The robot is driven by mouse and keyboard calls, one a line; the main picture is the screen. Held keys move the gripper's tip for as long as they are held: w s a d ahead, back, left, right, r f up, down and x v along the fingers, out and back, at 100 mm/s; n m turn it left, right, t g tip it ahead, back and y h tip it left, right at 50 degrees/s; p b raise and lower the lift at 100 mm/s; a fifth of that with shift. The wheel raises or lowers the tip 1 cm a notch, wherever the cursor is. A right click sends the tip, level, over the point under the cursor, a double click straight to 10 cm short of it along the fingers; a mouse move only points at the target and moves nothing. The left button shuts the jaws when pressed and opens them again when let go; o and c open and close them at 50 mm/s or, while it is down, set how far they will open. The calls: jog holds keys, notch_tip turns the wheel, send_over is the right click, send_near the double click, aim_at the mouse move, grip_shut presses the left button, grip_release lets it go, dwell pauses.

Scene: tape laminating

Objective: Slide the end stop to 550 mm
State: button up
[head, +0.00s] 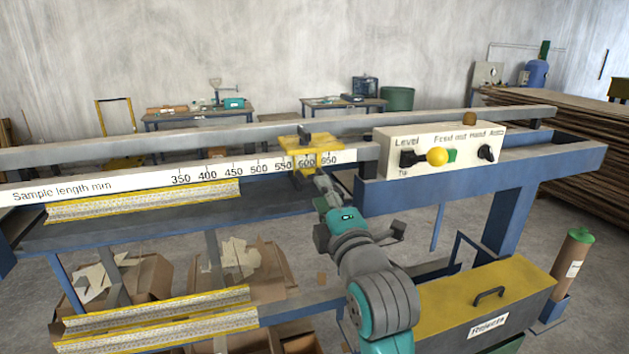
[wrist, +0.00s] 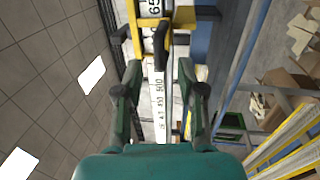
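The end stop (head: 311,149) is a yellow carriage on the long rail, sitting over the scale around the 550 to 650 marks; its exact reading cannot be told. In the wrist view its yellow frame (wrist: 149,22) and black handle (wrist: 162,40) are at the top, just beyond my fingers. The sample length scale (head: 231,170) runs along the rail, and part of it shows between my fingers in the wrist view (wrist: 160,100). My gripper (head: 324,185) is just below the end stop. In the wrist view my gripper (wrist: 158,75) is open, with nothing between its fingertips.
Yellow-edged strips (head: 150,201) lie along the bench at left. A rejects bin (head: 485,300) is at lower right. Cardboard boxes (head: 245,275) stand below the bench.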

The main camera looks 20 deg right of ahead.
aim_at(307, 168)
jog(key=shift+w+r, duration=0.25)
jog(key=shift+w, duration=1.1)
jog(key=shift+w+r, duration=0.2)
jog(key=shift+w, duration=1.1)
grip_shut()
